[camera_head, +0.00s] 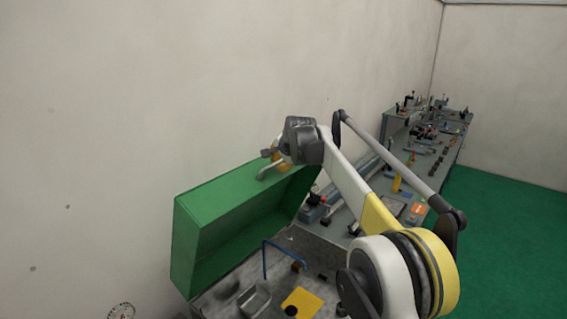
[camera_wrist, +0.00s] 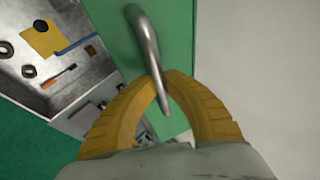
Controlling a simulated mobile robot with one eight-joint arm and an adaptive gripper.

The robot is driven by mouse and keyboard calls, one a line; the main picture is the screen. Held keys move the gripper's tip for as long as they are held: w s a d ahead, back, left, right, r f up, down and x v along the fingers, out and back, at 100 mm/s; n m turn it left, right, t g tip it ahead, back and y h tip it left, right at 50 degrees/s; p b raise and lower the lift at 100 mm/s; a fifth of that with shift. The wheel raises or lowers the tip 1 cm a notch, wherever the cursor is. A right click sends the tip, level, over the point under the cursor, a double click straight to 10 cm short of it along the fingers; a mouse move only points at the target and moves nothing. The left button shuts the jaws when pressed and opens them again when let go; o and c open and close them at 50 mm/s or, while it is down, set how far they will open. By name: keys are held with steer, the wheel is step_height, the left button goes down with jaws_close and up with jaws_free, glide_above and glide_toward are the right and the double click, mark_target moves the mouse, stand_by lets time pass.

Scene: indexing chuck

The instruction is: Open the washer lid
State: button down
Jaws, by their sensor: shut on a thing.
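The green washer lid (camera_head: 215,230) stands raised and tilted up in the head view, with its hollow underside facing the basin. Its green front face (camera_wrist: 176,30) also shows in the wrist view. A grey metal handle (camera_head: 273,168) is fixed on the lid's edge; in the wrist view the handle (camera_wrist: 146,45) runs down between my fingers. My gripper (camera_wrist: 165,82), with yellow fingers, is shut on the handle. In the head view my gripper (camera_head: 279,158) is at the lid's upper edge, partly hidden by my wrist.
The grey washer basin (camera_head: 225,298) below holds a blue bent tube (camera_head: 265,258), a yellow plate (camera_head: 302,302) and a metal tray (camera_head: 255,300). A long workbench (camera_head: 440,150) with several tools runs along the wall. Green floor (camera_head: 510,220) is clear at right.

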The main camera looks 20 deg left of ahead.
steer(key=shift+w+a+r, duration=0.1)
steer(key=shift+a+r, duration=0.05)
steer(key=shift+a, duration=0.15)
steer(key=c, duration=1.4)
jaws_free()
steer(key=shift+d, duration=0.1)
steer(key=v, duration=1.1)
steer(key=shift+s+d+r, duration=0.2)
steer(key=shift+s, duration=0.15)
